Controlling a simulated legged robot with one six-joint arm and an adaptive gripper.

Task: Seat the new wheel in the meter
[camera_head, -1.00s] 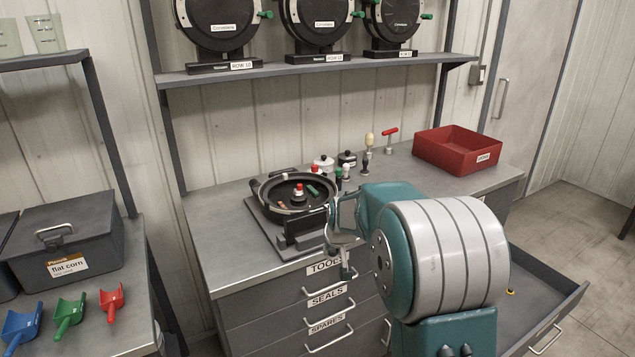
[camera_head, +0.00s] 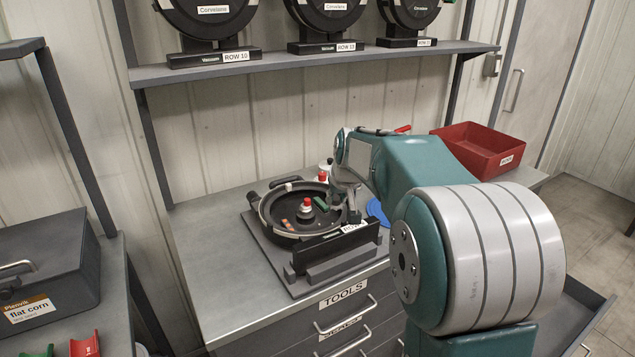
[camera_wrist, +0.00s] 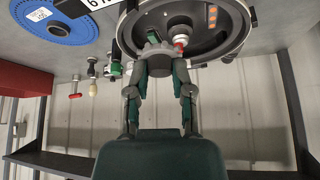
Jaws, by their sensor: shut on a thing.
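The open meter (camera_head: 265,222) is a round black housing on a flat base on the bench; it also shows in the wrist view (camera_wrist: 240,42). A red-topped hub (camera_head: 306,208) stands inside it, also in the wrist view (camera_wrist: 180,40). My gripper (camera_head: 347,208) is at the meter's right side. In the wrist view my gripper (camera_wrist: 160,68) is shut on a small grey toothed wheel (camera_wrist: 155,52), held at or over the housing's edge. I cannot tell whether the wheel touches the meter. The head view does not show the wheel clearly.
A blue disc (camera_wrist: 50,22) lies on the bench beside the meter, partly hidden in the head view (camera_head: 377,212). Small tools stand behind it, including a red-handled one (camera_wrist: 75,96). A red bin (camera_head: 478,150) sits at the back right. A shelf (camera_head: 300,68) hangs above. The front-left bench is clear.

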